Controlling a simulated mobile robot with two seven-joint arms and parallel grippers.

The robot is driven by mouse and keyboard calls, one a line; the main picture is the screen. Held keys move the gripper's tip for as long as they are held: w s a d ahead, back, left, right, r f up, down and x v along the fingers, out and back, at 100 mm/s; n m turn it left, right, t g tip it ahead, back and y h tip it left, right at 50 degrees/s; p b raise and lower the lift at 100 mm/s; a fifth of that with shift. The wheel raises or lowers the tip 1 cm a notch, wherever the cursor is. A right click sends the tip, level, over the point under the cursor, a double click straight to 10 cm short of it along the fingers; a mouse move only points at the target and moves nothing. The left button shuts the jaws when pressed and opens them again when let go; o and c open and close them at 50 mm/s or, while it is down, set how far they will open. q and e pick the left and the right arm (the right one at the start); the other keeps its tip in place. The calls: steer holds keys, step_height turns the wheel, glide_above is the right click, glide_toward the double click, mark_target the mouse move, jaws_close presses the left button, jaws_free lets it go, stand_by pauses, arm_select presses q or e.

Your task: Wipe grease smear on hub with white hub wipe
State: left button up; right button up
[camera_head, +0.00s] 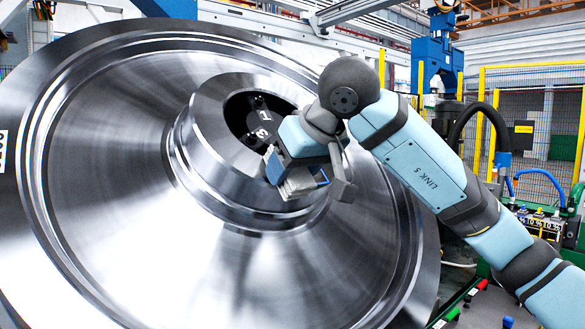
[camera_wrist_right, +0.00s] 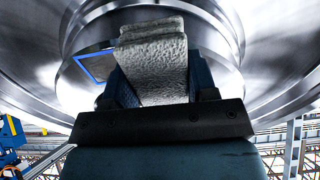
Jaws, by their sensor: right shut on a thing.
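A large polished steel rail wheel (camera_head: 110,190) fills the left and middle of the head view. Its raised hub (camera_head: 213,165) has a dark bore at the centre. My right gripper (camera_head: 290,178) is in front of the lower right part of the hub. It is shut on the white hub wipe (camera_head: 300,184), a folded pale cloth. In the right wrist view the wipe (camera_wrist_right: 155,60) sticks out of the jaws toward the hub; I cannot tell if it touches. No grease smear can be made out; the gripper and wipe cover part of the hub. My left gripper is not in view.
A blue-edged flat piece (camera_wrist_right: 92,66) shows beside the wipe in the wrist view. Yellow posts and mesh fencing (camera_head: 540,105) stand at the right back. Small red and green items (camera_head: 465,300) lie at the lower right. A blue machine (camera_head: 432,60) stands behind my right arm.

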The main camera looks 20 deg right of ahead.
mark_target(322, 173)
steer(key=shift+w+d, duration=0.2)
steer(key=shift+d, duration=0.45)
steer(key=shift+w+d, duration=0.25)
steer(key=shift+d, duration=0.45)
steer(key=shift+w+d, duration=0.2)
steer(key=shift+d, duration=0.45)
steer(key=shift+w+d+f, duration=0.1)
steer(key=shift+w+d, duration=0.15)
steer(key=shift+d, duration=0.35)
steer(key=shift+w+d+r, duration=0.1)
steer(key=shift+w+d, duration=0.2)
steer(key=shift+d, duration=0.35)
steer(key=shift+w+d+f, duration=0.1)
steer(key=shift+w+d, duration=0.15)
steer(key=shift+d, duration=0.35)
steer(key=shift+s+a, duration=0.5)
steer(key=shift+a, duration=0.85)
steer(key=shift+s+a, duration=0.45)
steer(key=shift+a, duration=0.85)
steer(key=shift+s+a, duration=0.5)
steer(key=shift+a, duration=0.85)
steer(key=shift+d, duration=0.1)
steer(key=shift+v, duration=1)
steer(key=shift+p+v, duration=0.7)
steer(key=shift+v, duration=1.4)
